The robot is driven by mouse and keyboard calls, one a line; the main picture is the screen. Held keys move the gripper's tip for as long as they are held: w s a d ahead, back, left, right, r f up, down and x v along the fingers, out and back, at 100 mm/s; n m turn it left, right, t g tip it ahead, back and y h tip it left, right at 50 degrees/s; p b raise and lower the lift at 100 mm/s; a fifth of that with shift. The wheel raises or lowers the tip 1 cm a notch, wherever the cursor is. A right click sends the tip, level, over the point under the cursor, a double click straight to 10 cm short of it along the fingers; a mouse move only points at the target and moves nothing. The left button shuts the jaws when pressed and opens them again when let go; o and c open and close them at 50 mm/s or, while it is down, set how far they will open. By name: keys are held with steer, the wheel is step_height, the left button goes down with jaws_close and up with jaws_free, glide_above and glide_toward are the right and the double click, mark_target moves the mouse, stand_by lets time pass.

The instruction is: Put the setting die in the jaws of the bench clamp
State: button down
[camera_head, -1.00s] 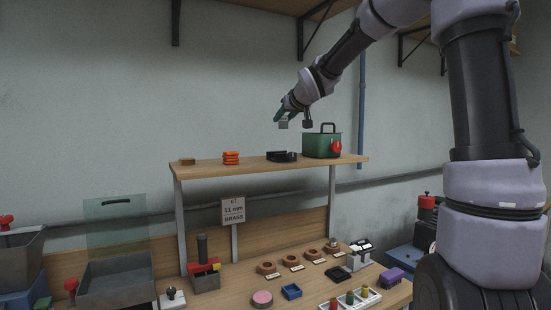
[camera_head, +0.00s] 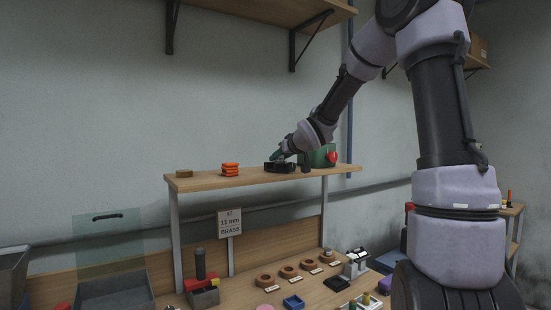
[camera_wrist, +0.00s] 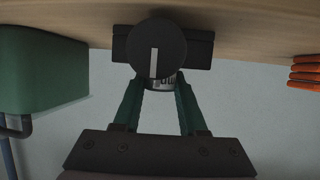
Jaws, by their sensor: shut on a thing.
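My gripper (camera_wrist: 160,88) has its two green fingers shut on a small pale cylindrical piece with dark marks (camera_wrist: 161,83), apparently the setting die. A round dark disc with a pale stripe (camera_wrist: 172,47) adjoins it; I cannot tell whether it belongs to the die. Behind it is a wide black block (camera_wrist: 200,47) on the shelf, apparently the bench clamp. In the head view this black thing (camera_head: 271,167) lies on the shelf with my gripper (camera_head: 279,160) right at it. The held piece is hidden there. Whether it sits between the jaws cannot be told.
The shelf (camera_head: 203,181) also carries a green box (camera_head: 317,157) close on the right, an orange stack (camera_head: 230,169) and a small brown block (camera_head: 183,173) on the left.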

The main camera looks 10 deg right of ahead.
steer(key=shift+a+f, duration=0.1)
steer(key=shift+f, duration=0.05)
steer(key=shift+c, duration=2.3)
jaws_free()
steer(key=shift+f, duration=0.2)
steer(key=shift+s, duration=0.1)
